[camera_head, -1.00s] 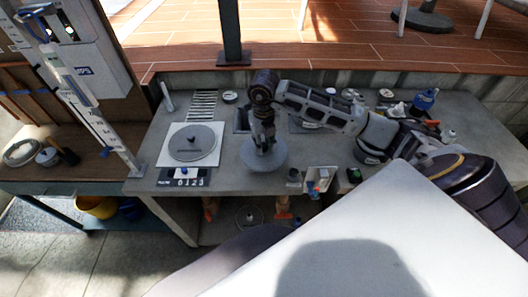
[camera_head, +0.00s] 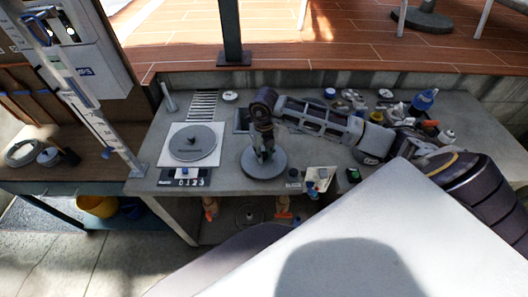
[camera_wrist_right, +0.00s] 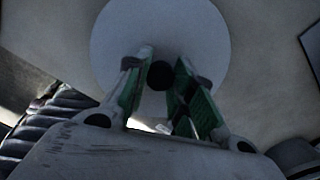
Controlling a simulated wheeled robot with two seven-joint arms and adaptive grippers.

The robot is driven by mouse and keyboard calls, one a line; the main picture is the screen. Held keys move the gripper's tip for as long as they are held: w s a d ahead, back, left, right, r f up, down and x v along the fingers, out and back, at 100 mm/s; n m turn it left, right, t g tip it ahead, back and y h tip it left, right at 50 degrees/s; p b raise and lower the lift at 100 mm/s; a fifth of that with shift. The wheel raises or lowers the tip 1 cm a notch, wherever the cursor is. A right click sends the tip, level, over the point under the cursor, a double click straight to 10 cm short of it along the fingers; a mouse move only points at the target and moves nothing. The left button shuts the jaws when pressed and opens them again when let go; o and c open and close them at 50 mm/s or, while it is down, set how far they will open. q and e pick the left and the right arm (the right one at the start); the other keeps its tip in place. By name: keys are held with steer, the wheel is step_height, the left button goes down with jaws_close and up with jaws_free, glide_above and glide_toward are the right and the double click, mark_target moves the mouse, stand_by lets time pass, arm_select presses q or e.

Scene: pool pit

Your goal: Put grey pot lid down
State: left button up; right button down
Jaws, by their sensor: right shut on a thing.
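The grey pot lid (camera_head: 277,168) is a flat round disc over the grey counter, near its front edge. My right gripper (camera_head: 264,151) points down at the middle of it. In the right wrist view the lid (camera_wrist_right: 200,28) lies flat beyond my fingers, with a dark round knob (camera_wrist_right: 160,76) at its centre. The fingers (camera_wrist_right: 158,88) are on both sides of the knob and shut on it. I cannot tell whether the lid touches the counter. My left gripper is not in view.
Left of the lid, a round grey plate (camera_head: 190,142) sits on a white square, with a panel marked with digits (camera_head: 186,180) in front. A small white box (camera_head: 320,178) stands right of the lid. Several bottles, one blue (camera_head: 424,99), crowd the counter's back right.

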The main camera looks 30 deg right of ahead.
mark_target(264, 154)
steer(key=shift+f, duration=0.2)
steer(key=c, duration=1.2)
jaws_free()
steer(key=shift+r, duration=0.2)
steer(key=shift+r, duration=0.2)
step_height(264, 154, up, 12)
steer(key=b, duration=0.2)
steer(key=shift+f, duration=0.2)
